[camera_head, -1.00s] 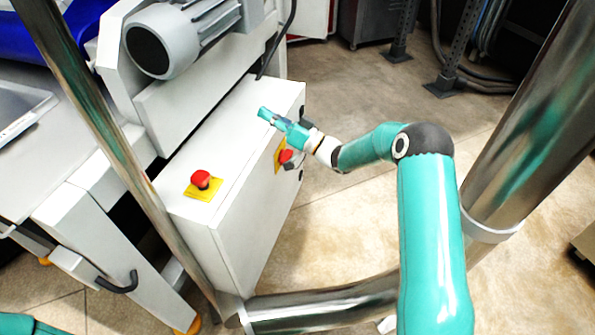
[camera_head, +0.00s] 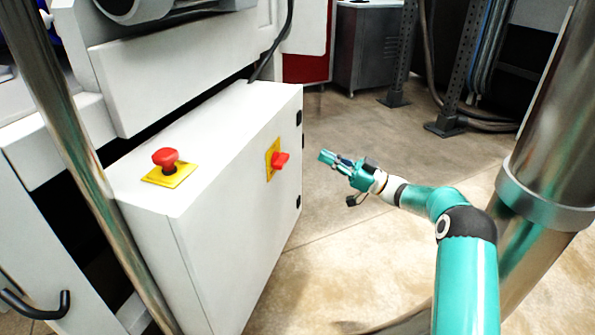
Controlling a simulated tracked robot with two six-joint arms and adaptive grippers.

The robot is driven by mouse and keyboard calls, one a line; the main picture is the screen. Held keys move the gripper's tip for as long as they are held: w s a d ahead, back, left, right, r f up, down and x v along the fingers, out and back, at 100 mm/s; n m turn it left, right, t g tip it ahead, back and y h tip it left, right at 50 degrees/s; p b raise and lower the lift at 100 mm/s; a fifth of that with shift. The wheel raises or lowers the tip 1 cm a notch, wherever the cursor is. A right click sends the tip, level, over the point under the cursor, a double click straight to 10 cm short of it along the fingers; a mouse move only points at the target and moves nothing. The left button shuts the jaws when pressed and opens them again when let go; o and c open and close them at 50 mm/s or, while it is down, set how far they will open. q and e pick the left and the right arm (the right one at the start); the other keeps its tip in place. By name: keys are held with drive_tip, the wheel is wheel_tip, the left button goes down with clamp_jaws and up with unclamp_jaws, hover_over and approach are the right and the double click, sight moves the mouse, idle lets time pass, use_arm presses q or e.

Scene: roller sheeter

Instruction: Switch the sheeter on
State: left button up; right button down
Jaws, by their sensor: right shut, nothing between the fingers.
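The white control box (camera_head: 235,215) of the sheeter stands left of centre. A red rotary switch (camera_head: 280,160) on a yellow plate sits on its right-hand face. A red mushroom button (camera_head: 166,158) on a yellow plate (camera_head: 170,175) sits on the box's top. My right gripper (camera_head: 325,156) is shut and empty. It is in the air to the right of the rotary switch, apart from it, with its fingers pointing left towards the box. My left gripper is not in view.
A shiny metal post (camera_head: 75,160) crosses the left side, and a thicker metal column (camera_head: 550,150) stands at the right. A grey motor (camera_head: 135,8) is above the box. A grey cabinet (camera_head: 370,48) and perforated uprights (camera_head: 455,70) stand behind.

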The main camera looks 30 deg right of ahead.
sight(282, 161)
drive_tip(key=b+x, duration=0.2)
drive_tip(key=x, duration=0.7)
drive_tip(key=shift+w+a+b, duration=0.25)
drive_tip(key=shift+w+b, duration=0.1)
drive_tip(key=shift+b, duration=0.05)
wheel_tip(282, 161, down, 3)
drive_tip(key=shift+d+r+b, duration=0.1)
drive_tip(key=shift+b, duration=0.65)
drive_tip(key=shift+f, duration=0.5)
drive_tip(key=shift+d, duration=0.1)
